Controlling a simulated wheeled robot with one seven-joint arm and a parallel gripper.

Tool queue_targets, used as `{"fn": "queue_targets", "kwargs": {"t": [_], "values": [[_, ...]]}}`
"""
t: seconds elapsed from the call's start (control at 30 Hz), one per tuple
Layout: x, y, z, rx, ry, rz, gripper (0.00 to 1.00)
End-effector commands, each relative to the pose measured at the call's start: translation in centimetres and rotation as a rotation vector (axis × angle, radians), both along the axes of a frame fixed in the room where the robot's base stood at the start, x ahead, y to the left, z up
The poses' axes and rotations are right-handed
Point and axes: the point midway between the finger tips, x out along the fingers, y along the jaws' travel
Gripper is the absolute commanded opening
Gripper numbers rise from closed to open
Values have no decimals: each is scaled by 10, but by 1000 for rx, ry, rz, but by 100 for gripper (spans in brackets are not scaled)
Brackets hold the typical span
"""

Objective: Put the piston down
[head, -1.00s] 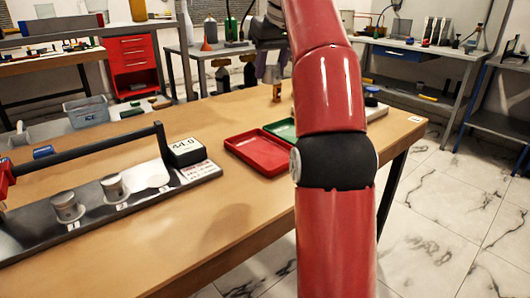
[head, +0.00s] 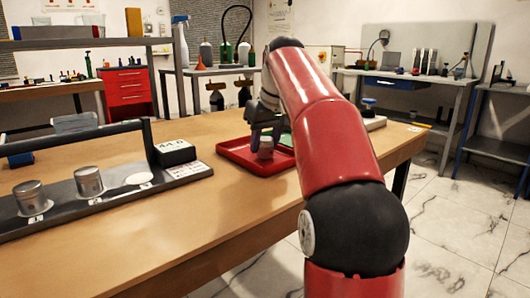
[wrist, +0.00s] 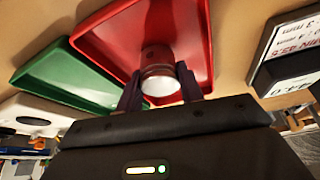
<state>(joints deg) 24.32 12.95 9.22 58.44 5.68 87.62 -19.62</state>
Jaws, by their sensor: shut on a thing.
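The piston (wrist: 156,72) is a small metal cylinder with a pale end, held between the two fingers of my gripper (wrist: 158,88) in the wrist view. In the head view the piston (head: 265,147) shows below my gripper (head: 265,132), over the red tray (head: 232,149). The red tray also fills the middle of the wrist view (wrist: 100,40). I cannot tell whether the piston touches the tray floor. Two more metal pistons, a front one (head: 30,198) and one beside it (head: 89,182), stand on the gauge rig's base at the left.
A green tray (wrist: 60,75) lies beside the red one, mostly hidden by my arm in the head view. The gauge rig has a dark bar and a display box (head: 175,152) reading about 44.0. The front middle of the table (head: 200,225) is clear.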

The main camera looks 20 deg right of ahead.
Motion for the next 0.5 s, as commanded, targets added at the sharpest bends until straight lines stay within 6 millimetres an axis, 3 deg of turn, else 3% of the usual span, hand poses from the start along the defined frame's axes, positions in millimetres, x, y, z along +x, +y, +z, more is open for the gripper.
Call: {"fn": "queue_targets", "kwargs": {"t": [0.07, 0.43, 0.47, 0.5], "values": [[-1, 0, -8, 0, 0, 0, 13], [0, 0, -11, 0, 0, 1, 13], [0, 0, -11, 0, 0, 1, 38], [0, 0, -10, 0, 0, 1, 44]]}}
